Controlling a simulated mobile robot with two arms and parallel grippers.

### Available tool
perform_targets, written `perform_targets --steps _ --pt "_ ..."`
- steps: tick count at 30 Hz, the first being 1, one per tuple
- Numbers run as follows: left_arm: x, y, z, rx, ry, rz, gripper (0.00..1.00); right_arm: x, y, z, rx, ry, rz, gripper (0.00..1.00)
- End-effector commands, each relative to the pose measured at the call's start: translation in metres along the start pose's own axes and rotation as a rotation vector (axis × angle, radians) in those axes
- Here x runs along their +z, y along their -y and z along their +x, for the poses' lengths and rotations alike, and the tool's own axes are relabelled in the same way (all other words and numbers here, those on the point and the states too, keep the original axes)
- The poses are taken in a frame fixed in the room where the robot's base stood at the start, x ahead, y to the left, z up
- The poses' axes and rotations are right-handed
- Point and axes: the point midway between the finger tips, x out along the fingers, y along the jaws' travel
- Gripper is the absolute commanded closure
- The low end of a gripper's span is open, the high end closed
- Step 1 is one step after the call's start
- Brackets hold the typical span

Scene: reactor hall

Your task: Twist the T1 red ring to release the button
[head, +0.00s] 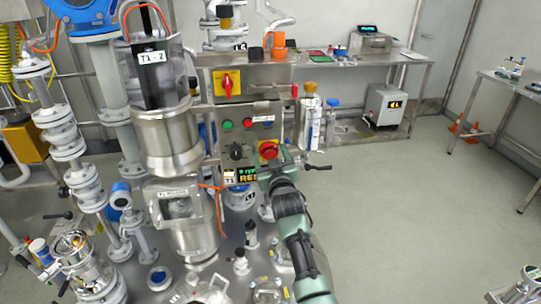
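The red ring (268,150) sits on a yellow backing at the lower right of the steel control panel (239,107), and its lower part is hidden behind my gripper. My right gripper (273,168) is right in front of and just below the ring, with its green arm coming up from the bottom. Its fingertips are too small and overlapped to show whether they touch the ring or are open. My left gripper is not in view.
A black knob (237,152), a green button (227,125) and a red button (247,122) are near the ring. A red-on-yellow switch (227,83) is above. A steel vessel (167,140) stands close left.

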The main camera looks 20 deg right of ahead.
Motion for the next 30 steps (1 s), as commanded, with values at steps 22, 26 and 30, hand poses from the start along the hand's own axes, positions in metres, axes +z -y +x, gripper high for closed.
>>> perform_targets --steps 22,26,30 --pt "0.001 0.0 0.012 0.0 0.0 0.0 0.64 0.002 0.001 -0.057 0.0 -0.001 0.0 0.27" --pt "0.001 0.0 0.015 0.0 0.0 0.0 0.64 0.002 0.001 -0.071 0.0 0.0 0.0 0.27" --pt "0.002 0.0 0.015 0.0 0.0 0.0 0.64 0.001 0.001 -0.078 -0.001 0.0 -0.001 0.27"
